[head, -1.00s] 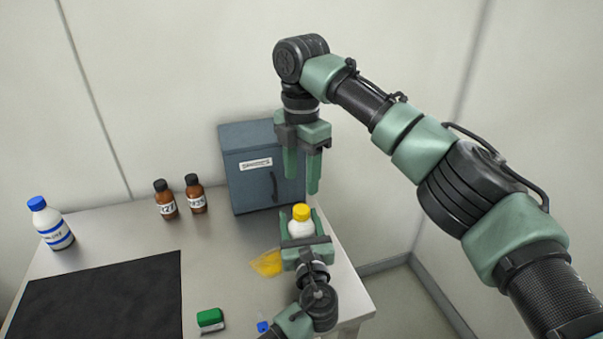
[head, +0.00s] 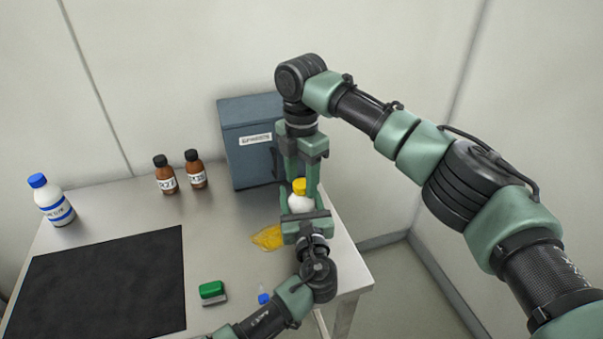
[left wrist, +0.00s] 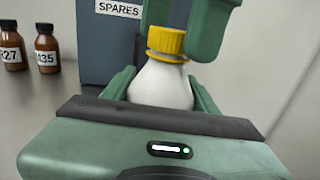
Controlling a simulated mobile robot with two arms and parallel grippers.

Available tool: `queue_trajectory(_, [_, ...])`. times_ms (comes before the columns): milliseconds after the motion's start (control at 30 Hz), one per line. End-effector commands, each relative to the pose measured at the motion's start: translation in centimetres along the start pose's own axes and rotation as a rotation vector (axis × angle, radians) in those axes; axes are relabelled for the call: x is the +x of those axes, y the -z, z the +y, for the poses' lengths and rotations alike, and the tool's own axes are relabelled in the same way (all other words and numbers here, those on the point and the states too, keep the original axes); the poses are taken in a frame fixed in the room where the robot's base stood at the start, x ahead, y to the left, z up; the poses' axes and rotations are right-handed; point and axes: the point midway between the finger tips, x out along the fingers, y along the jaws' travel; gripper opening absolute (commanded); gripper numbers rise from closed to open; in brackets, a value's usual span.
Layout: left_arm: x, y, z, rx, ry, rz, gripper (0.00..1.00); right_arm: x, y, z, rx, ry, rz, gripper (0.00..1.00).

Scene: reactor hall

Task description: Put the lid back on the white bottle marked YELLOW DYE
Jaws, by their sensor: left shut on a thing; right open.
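A white bottle (head: 300,203) with a yellow lid (head: 300,186) on its neck stands upright near the table's right edge. Its marking is not visible. My left gripper (head: 303,214) is shut around the bottle's body; in the left wrist view the bottle (left wrist: 160,86) sits between its fingers. My right gripper (head: 301,180) points down from above, open, its fingers on either side of the yellow lid, which also shows in the left wrist view (left wrist: 166,42). I cannot tell whether the fingers touch the lid.
A blue-grey cabinet (head: 248,143) labelled SPARES stands behind the bottle. Two brown bottles (head: 166,178) (head: 196,172) and a blue-capped bottle (head: 53,204) are to the left. A yellow patch (head: 267,238), a green block (head: 212,290), a small blue-topped item (head: 263,298) and a black mat (head: 105,285) lie nearer.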

Motion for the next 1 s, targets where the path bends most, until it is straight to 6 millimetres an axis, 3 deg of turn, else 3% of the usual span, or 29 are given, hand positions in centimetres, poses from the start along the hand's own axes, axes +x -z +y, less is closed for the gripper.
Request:
queue_trajectory(100, [0.00, 0.01, 0.00, 0.000, 0.000, 0.000, 0.00, -0.01, -0.01, -0.01, 0.000, 0.000, 0.000, 0.48])
queue_trajectory(267, [0.00, 0.01, 0.01, 0.000, 0.000, 0.000, 0.00, -0.03, -0.01, -0.01, 0.000, 0.001, 0.000, 0.03])
queue_trajectory(300, [0.01, 0.01, 0.01, 0.000, 0.000, 0.000, 0.00, -0.03, -0.01, -0.01, 0.000, 0.001, 0.000, 0.00])
queue_trajectory(467, [0.01, 0.01, 0.02, 0.000, 0.000, 0.000, 0.00, 0.01, 0.03, -0.02, 0.040, 0.001, 0.000, 0.00])
queue_trajectory(567, [0.01, 0.01, 0.02, 0.000, 0.000, 0.000, 0.00, 0.04, 0.12, -0.01, 0.185, 0.002, 0.002, 0.00])
queue_trajectory(1000, [0.02, 0.02, 0.03, 0.000, -0.001, 0.000, 0.00, 0.14, 0.25, 0.02, 1.319, 0.005, 0.004, 0.00])
